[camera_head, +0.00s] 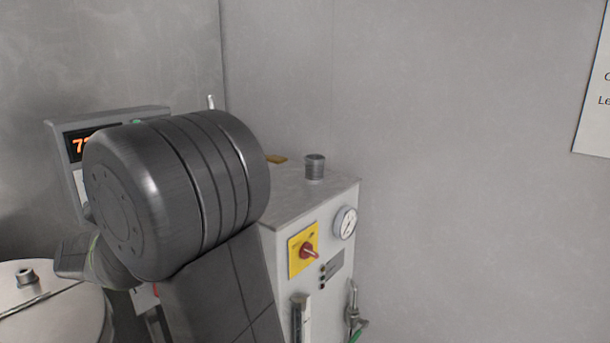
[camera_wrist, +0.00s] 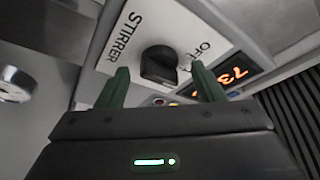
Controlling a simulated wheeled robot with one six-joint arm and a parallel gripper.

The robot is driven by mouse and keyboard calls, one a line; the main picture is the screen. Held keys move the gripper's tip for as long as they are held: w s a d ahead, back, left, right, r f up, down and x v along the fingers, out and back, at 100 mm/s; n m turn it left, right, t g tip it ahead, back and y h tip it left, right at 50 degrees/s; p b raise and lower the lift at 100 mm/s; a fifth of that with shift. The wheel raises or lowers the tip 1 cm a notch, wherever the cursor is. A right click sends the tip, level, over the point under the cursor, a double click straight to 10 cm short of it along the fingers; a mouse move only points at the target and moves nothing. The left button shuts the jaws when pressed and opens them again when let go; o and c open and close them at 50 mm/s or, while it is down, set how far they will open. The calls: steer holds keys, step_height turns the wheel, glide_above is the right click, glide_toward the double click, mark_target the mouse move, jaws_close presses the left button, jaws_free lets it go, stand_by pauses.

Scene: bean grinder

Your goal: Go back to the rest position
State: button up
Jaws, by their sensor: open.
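My gripper (camera_wrist: 162,88) is open in the wrist view, its two green fingers apart on either side of a black rotary knob (camera_wrist: 158,66). The knob sits on a white panel labelled STIRRER, with OFF printed beside it. I cannot tell whether the fingers touch the knob. In the head view my large dark arm joint covers the gripper and most of the panel. An orange digital display (camera_wrist: 233,74) is right of the fingers; part of it also shows in the head view (camera_head: 80,144).
A grey machine cabinet (camera_head: 345,262) with a yellow-backed red switch (camera_head: 306,250) and a gauge (camera_head: 345,222) stands right of my arm. A round metal lid (camera_head: 40,310) is at lower left. Walls close off the back. Space right of the cabinet looks clear.

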steer(key=s+d+f+n+b, duration=0.1)
steer(key=s+d+f+b, duration=0.1)
steer(key=s+d, duration=0.3)
steer(key=s, duration=0.2)
steer(key=shift+s+d+f+y, duration=0.2)
steer(key=shift+s+f+y, duration=0.1)
